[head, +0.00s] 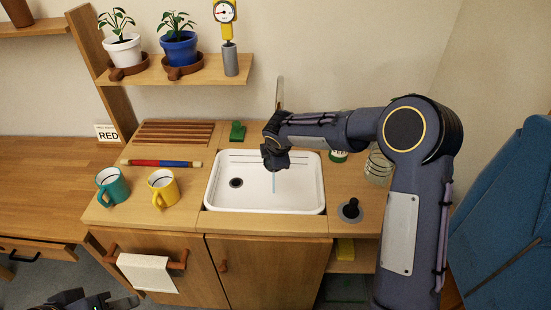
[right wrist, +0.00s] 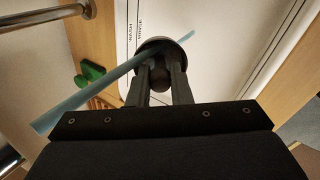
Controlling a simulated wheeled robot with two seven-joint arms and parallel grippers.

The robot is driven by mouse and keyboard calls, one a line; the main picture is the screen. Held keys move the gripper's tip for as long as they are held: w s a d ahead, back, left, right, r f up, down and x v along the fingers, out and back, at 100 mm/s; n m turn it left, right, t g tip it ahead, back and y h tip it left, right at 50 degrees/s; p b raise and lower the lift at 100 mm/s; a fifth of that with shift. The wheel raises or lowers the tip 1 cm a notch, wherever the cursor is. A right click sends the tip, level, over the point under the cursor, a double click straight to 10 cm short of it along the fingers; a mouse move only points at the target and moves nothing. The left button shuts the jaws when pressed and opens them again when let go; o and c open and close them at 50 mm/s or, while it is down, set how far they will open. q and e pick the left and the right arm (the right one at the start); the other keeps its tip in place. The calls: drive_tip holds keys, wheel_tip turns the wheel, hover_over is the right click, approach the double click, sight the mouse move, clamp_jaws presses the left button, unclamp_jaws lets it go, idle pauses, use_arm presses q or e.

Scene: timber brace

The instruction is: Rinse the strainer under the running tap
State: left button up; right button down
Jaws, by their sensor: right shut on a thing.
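My right gripper (head: 273,158) is over the white sink (head: 300,200), beside the tap (head: 280,92). In the right wrist view the fingers of my right gripper (right wrist: 163,85) are shut on the knob of a dark round piece, which looks like the strainer (right wrist: 152,44). The strainer is hidden in the head view. My left gripper (head: 75,301) is low at the bottom left, partly cut off.
The drain hole (head: 236,183) is at the sink's left. A black-knobbed grey disc (head: 350,210) sits on the counter right of the sink. A green object (head: 237,131) is behind the sink. Teal (head: 112,186) and yellow (head: 162,188) mugs stand left. A glass jar (head: 378,168) stands right.

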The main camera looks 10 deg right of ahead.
drive_tip(key=shift+s+d, duration=0.1)
idle(0.4)
drive_tip(key=shift+s+d, duration=0.3)
drive_tip(key=shift+s, duration=0.1)
drive_tip(key=shift+w+a, duration=0.15)
drive_tip(key=shift+w+a, duration=0.25)
drive_tip(key=shift+w, duration=0.1)
drive_tip(key=shift+s+a, duration=0.1)
drive_tip(key=shift+s+a+f+b, duration=0.15)
drive_tip(key=shift+s+a+b, duration=0.8)
drive_tip(key=s+a+b, duration=0.2)
drive_tip(key=s+a, duration=0.1)
drive_tip(key=shift+s+a, duration=0.3)
drive_tip(key=shift+a, duration=0.05)
